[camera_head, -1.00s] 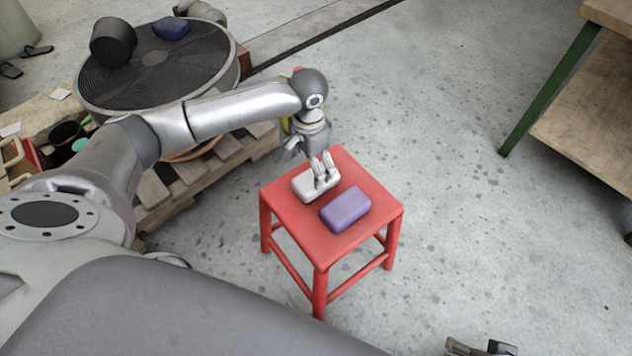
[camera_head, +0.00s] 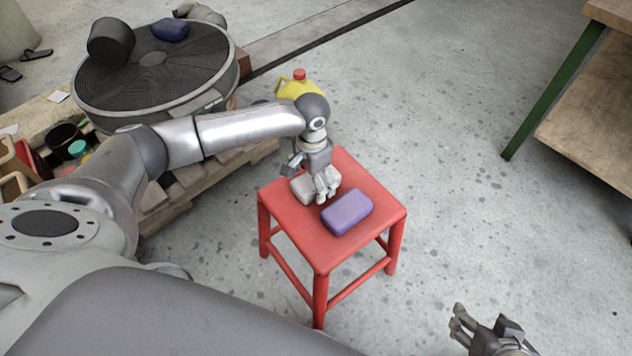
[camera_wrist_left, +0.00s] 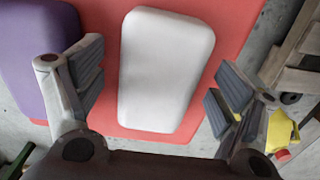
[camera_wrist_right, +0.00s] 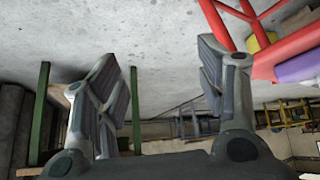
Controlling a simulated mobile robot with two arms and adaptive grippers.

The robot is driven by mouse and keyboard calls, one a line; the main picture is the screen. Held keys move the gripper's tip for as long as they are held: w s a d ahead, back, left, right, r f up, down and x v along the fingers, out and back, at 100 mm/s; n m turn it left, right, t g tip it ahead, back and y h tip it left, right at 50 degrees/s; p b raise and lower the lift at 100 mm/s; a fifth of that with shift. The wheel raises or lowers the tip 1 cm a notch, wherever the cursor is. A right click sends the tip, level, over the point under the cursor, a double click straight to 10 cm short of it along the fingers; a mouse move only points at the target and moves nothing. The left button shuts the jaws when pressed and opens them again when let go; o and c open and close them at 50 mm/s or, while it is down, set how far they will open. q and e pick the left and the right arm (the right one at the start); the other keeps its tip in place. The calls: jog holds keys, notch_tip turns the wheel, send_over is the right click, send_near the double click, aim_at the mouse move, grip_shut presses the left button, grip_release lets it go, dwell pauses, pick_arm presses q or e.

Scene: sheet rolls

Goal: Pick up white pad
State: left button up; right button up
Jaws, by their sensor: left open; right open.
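The white pad (camera_head: 303,187) lies on the red stool (camera_head: 300,237), partly hidden by my left gripper in the head view. In the left wrist view the white pad (camera_wrist_left: 165,70) lies between the two open fingers, with a gap on each side. My left gripper (camera_head: 326,190) is open, just above the pad, pointing down. It also shows in the left wrist view (camera_wrist_left: 160,95). My right gripper (camera_head: 470,325) is open and empty at the lower right of the head view, away from the stool. It also shows in the right wrist view (camera_wrist_right: 165,90).
A purple pad (camera_head: 347,211) lies beside the white one on the stool. A round black grille (camera_head: 150,75) on a wooden pallet stands at the left. A yellow jug (camera_head: 297,87) stands behind the stool. A green-legged table (camera_head: 580,120) is at the right. Floor between is clear.

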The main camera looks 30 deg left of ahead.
pick_arm(q)
jog(key=shift+c, duration=0.3)
jog(key=c, duration=1)
jog(key=shift+c, duration=0.2)
jog(key=shift+r, duration=0.15)
